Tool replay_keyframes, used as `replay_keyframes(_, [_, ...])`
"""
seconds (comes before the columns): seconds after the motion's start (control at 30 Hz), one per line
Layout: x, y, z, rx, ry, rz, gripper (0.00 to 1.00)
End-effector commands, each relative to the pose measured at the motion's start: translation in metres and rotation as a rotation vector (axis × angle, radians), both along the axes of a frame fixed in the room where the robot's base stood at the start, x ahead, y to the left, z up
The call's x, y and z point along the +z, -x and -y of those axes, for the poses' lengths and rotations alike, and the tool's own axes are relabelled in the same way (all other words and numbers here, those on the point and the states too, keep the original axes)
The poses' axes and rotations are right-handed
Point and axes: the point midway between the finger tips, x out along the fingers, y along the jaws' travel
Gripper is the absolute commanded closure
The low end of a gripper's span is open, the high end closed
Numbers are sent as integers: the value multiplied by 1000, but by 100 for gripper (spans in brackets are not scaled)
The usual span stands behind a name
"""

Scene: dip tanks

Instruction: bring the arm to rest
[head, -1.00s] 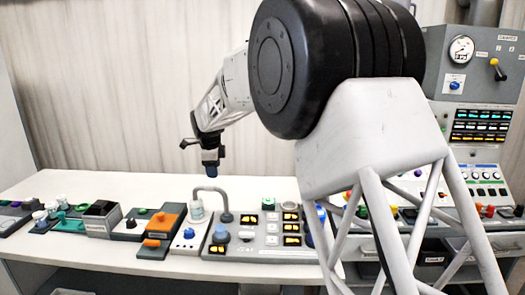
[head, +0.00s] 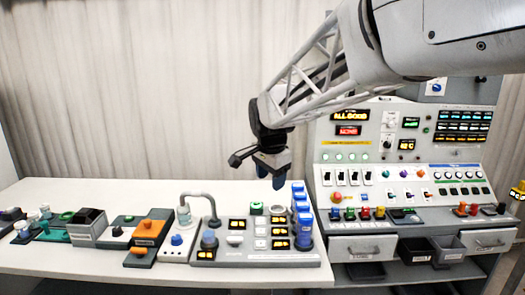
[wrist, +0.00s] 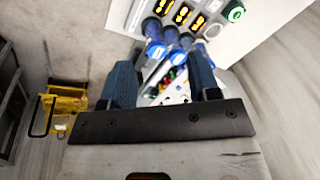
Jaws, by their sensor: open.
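My gripper (head: 270,172) hangs above the right part of the white bench, in the air above and slightly left of the blue cylinders on the grey panel. In the wrist view its two blue fingers (wrist: 162,85) stand well apart with nothing held between them. The fingertips touch nothing that I can see. My arm reaches in from the upper right of the head view.
The white bench (head: 90,262) carries the grey panel (head: 262,262) with blue cylinders (head: 300,212), a bent pipe (head: 200,196), an orange block (head: 152,226) and small controls. A console (head: 400,165) with lit displays stands right. The bench's back strip is clear.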

Motion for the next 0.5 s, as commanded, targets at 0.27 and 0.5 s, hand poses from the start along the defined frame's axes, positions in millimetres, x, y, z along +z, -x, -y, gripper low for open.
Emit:
replay_keyframes(0.27, [1,74,54,176,38,5,44])
replay_keyframes(0.5, [-7,139,91,331,73,8,44])
